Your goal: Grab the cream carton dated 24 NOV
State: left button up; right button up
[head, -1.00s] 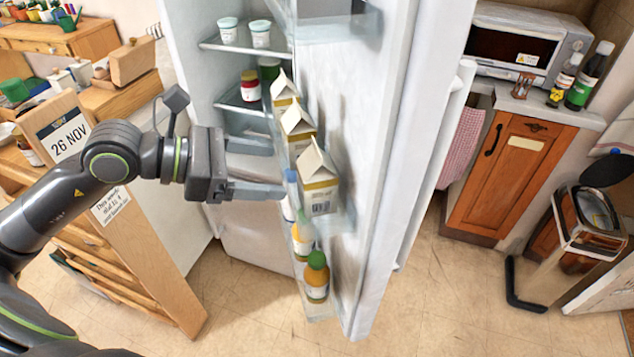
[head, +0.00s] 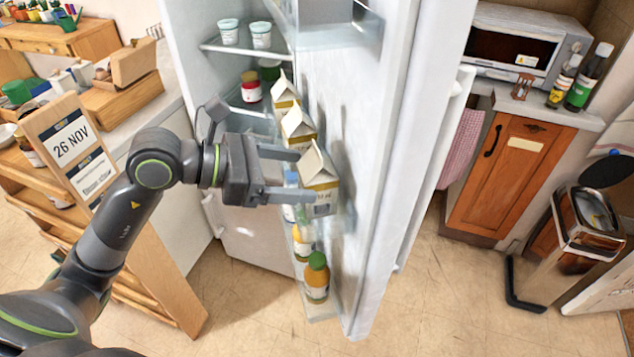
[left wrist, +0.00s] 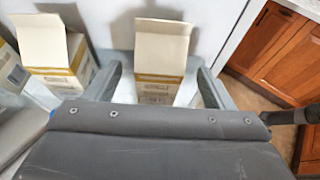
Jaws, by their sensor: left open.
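Several cream cartons stand in a row on the fridge door's shelf: a front carton (head: 319,168), a middle carton (head: 298,127) and a rear carton (head: 284,93). Their dates are too small to read. My left gripper (head: 307,175) is open at the front carton, one finger on its far side and one across its near side. In the left wrist view the front carton (left wrist: 160,55) stands between the open fingers. The neighbouring carton (left wrist: 50,50) stands to the left, outside them. My right gripper is not in view.
The open fridge door (head: 375,130) stands right of the cartons. Bottles, including a green-capped one (head: 316,278), stand on the lower door shelf. A bin (head: 590,220) is at right.

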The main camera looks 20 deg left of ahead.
aim_at(302, 172)
pick_arm(q)
jog(key=shift+r+p+x, duration=0.15)
jog(key=shift+p+x, duration=0.15)
jog(key=shift+x, duration=0.35)
jog(key=shift+r+p+x, duration=0.15)
jog(key=shift+p+x, duration=0.1)
jog(key=shift+x, duration=1.5)
jog(key=shift+f, duration=0.1)
jog(key=c, duration=1.3)
jog(key=shift+o, duration=0.2)
